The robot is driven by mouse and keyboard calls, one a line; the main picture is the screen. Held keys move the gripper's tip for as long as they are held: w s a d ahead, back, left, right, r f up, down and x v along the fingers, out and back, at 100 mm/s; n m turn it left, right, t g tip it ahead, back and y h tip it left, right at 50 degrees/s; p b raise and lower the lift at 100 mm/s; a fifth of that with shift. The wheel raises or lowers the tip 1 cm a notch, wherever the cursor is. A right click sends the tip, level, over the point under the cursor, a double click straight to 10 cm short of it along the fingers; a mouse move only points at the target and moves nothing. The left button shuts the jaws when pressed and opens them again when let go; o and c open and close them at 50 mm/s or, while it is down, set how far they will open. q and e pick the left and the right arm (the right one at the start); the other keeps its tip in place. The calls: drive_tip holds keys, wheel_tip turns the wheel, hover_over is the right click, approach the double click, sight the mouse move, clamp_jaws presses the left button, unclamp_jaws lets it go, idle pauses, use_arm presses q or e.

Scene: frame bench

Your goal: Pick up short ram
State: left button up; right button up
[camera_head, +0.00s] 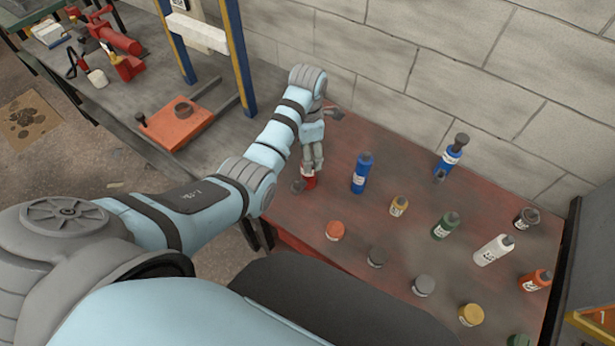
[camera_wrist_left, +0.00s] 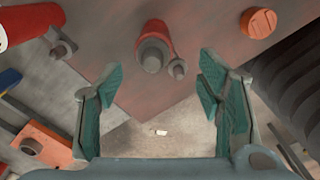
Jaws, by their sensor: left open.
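A short red ram (camera_head: 309,182) with a grey end stands on the reddish bench top near its front left edge. In the left wrist view a red body with a grey end and a small grey fitting, which looks like the same ram (camera_wrist_left: 156,42), shows at the top middle. My left gripper (camera_head: 312,164) is just above the ram and partly hides it in the head view. Its fingers (camera_wrist_left: 160,95) are spread apart with nothing between them; the ram lies beyond the tips. My right gripper does not show.
A tall blue cylinder (camera_head: 361,174) stands just right of the gripper, and an orange puck (camera_head: 334,231) lies nearer the front. Several other coloured cylinders stand farther right. A block wall (camera_head: 420,85) runs behind. An orange plate (camera_head: 177,124) lies on the left bench.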

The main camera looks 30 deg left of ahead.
sight(308, 181)
use_arm(q)
drive_tip(key=f, duration=0.2)
drive_tip(key=f+b, duration=0.1)
drive_tip(key=f, duration=0.2)
drive_tip(key=f+b, duration=0.1)
drive_tip(key=f, duration=0.1)
drive_tip(key=shift+w+a+f, duration=0.2)
drive_tip(key=shift+w+f, duration=0.1)
drive_tip(key=shift+f, duration=0.1)
drive_tip(key=shift+r, duration=0.15)
clamp_jaws()
